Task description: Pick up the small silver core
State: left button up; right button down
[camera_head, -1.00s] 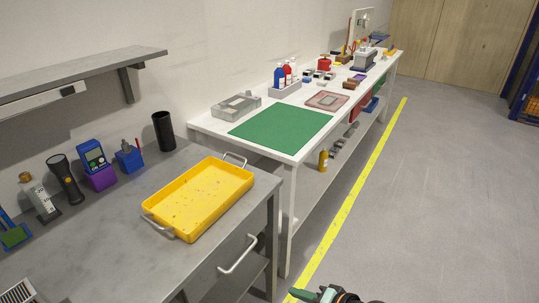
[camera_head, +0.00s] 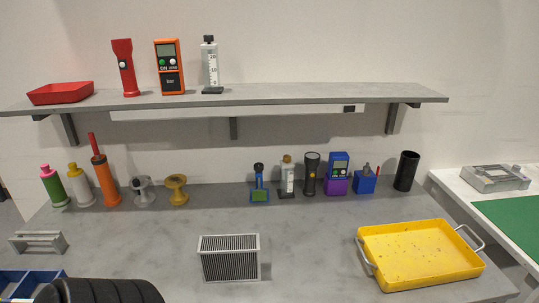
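A silver core (camera_head: 229,258) with a pale metal frame and dark vertical fins stands upright on the grey workbench, near the front and left of the picture's centre. It is the only finned core in view, so I cannot compare its size with another. Nothing touches it, and its front face and top edge show fully. Neither of my grippers is in view.
A yellow tray (camera_head: 420,252) with wire handles sits to the right of the core. A black ribbed shape (camera_head: 100,291), unclear what, covers the bottom left beside a blue bin (camera_head: 38,275). Bottles, spools and devices line the back under a shelf (camera_head: 270,97). The bench around the core is clear.

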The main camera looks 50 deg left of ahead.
aim_at(228, 258)
jog(key=u, duration=3.25)
jog(key=k+l+u, duration=0.2)
jog(key=k+l, duration=0.4)
